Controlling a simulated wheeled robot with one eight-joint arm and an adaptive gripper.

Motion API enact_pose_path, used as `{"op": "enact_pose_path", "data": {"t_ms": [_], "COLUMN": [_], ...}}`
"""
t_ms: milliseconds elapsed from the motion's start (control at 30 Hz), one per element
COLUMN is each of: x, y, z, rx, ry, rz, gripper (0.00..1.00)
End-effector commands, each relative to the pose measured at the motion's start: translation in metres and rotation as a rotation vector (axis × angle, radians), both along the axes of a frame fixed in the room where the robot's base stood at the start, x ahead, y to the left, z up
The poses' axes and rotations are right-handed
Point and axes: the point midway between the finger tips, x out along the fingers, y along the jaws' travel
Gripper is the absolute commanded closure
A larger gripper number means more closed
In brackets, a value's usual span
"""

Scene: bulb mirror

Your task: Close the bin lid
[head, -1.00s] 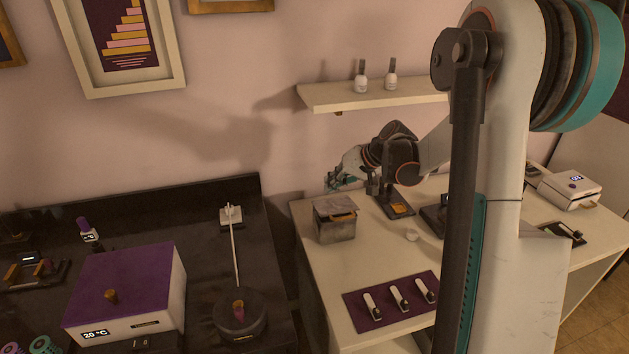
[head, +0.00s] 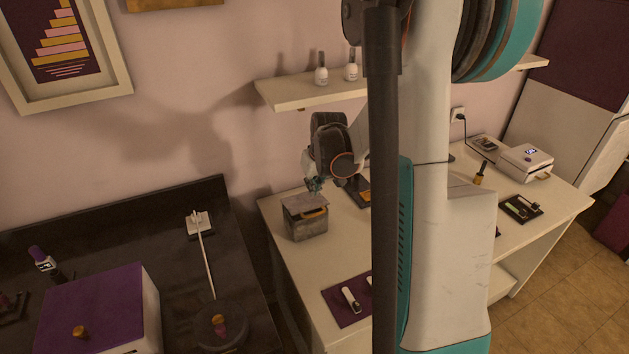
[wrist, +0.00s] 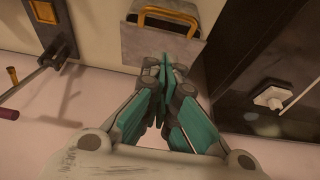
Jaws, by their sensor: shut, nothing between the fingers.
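The bin is a small grey metal box (head: 307,226) at the left end of the white counter. Its grey lid (head: 300,202) sits at the top, and a yellow-gold part shows at the front under or beside it. I cannot tell exactly how far the lid is tilted. My gripper (head: 315,187) is just above the lid's back edge, pointing down. In the wrist view my gripper (wrist: 166,62) is shut and empty, its tips at or very near the edge of the grey lid (wrist: 150,45). A gold loop (wrist: 170,14) shows beyond the lid. Contact is unclear.
A wall shelf (head: 290,93) with white bottles is above the bin. A dark counter (head: 150,225) stands to the left across a gap. A purple mat (head: 345,302) lies in front of the bin. My arm hides the counter's middle.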

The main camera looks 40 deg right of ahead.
Motion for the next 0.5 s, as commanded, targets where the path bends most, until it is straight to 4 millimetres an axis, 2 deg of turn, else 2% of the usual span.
{"op": "enact_pose_path", "data": {"t_ms": [33,100,200,500], "x": [0.004,0.008,0.000,-0.009], "y": [-0.001,-0.002,0.000,0.003], "z": [-0.013,-0.024,-0.038,-0.056], "rx": [0.000,0.000,0.000,0.001], "ry": [0.000,0.000,0.000,0.000], "rz": [0.001,0.001,-0.001,-0.001], "gripper": [1.00,1.00,1.00,1.00]}}
